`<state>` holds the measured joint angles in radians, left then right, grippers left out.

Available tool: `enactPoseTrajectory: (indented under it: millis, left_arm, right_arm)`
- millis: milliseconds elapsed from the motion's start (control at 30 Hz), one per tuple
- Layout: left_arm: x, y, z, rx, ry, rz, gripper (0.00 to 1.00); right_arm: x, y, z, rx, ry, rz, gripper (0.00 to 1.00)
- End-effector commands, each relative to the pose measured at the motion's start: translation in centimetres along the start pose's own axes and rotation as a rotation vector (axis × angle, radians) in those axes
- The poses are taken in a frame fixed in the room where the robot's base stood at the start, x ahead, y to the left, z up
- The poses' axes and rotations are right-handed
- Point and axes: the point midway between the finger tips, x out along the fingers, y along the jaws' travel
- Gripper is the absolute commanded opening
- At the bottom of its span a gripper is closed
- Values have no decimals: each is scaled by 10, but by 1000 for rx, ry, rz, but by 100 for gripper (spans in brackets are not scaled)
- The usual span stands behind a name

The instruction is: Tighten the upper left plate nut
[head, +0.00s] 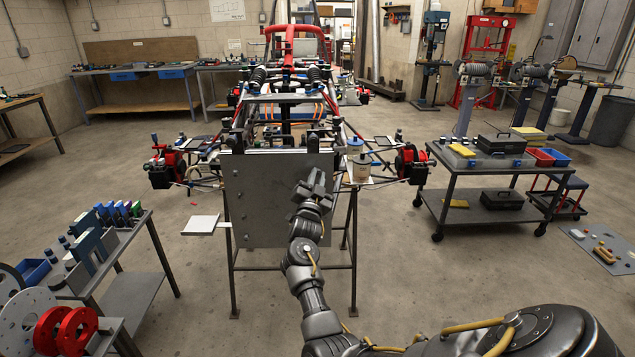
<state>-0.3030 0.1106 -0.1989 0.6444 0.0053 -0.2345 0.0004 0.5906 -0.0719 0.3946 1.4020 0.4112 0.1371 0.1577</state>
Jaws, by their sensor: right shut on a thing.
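A flat grey plate (262,205) stands upright at the near end of the tube chassis (287,67). My right gripper (317,183) is in front of the plate's right part, a little above mid-height in the picture, with its fingers pointing away from me and up. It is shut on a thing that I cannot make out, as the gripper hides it. The gripper also covers part of the plate's face. My left gripper is not in view.
The chassis rests on a dark metal stand (235,285). A small pale tray (201,225) sticks out left of the plate.

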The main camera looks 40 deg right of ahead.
Motion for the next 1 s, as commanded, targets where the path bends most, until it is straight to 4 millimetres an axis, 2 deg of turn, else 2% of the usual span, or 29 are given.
enactPoseTrajectory:
  millis: [633,667,800,833,1000]
  left_arm:
    - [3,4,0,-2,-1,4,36]
    - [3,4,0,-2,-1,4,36]
    - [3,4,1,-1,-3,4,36]
    - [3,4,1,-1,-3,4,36]
    - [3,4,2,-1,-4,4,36]
  right_arm:
    - [-2,2,3,47,-6,25,0]
    - [-2,2,3,46,-6,25,17]
    - [-1,1,2,47,-5,24,36]
    - [-1,1,2,47,-4,24,38]
    - [0,0,1,47,-2,22,38]
